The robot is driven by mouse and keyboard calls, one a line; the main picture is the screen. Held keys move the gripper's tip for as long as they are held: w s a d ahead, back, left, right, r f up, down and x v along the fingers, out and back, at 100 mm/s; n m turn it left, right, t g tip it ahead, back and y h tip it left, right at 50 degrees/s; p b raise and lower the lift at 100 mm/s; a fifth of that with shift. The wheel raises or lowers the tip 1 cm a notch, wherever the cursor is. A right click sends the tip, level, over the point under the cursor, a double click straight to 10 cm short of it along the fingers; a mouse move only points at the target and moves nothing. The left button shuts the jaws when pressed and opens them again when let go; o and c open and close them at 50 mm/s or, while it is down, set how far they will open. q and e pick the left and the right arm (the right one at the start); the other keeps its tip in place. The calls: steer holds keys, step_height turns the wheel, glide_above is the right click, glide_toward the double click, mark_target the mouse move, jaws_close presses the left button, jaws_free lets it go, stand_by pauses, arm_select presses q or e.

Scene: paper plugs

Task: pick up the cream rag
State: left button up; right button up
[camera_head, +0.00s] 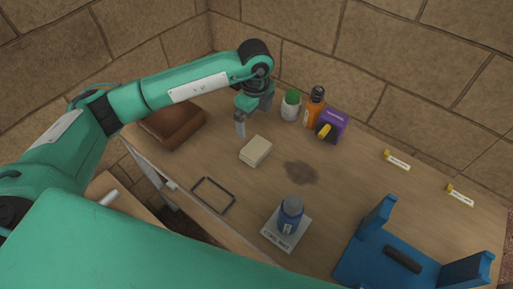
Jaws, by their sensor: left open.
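The cream rag (256,151) is a small folded block lying on the wooden table, left of a dark stain (301,172). My left gripper (253,118) is above the table, just behind the rag in the picture, pointing down. It is open, and its fingers are apart from the rag. Nothing shows between its fingers. My right gripper is not in view.
A brown box (173,124) stands left. A green-lidded jar (291,105), orange bottle (314,107) and purple box (333,124) stand behind. A blue jar (290,214) sits on a labelled card. A dark frame (213,195) lies near the front edge; a blue holder (385,262) is front right.

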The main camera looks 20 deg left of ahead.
arm_select(q)
steer(key=p, duration=0.1)
glide_above(256, 148)
step_height(256, 148, down, 8)
steer(key=shift+w+a+r, duration=0.1)
steer(key=shift+a+r, duration=0.05)
steer(key=shift+r, duration=0.05)
steer(key=shift+f+p, duration=0.3)
steer(key=shift+p, duration=0.1)
step_height(256, 148, down, 4)
steer(key=shift+r+p, duration=0.2)
steer(key=shift+p, duration=0.55)
steer(key=shift+f, duration=0.55)
steer(key=c, duration=0.7)
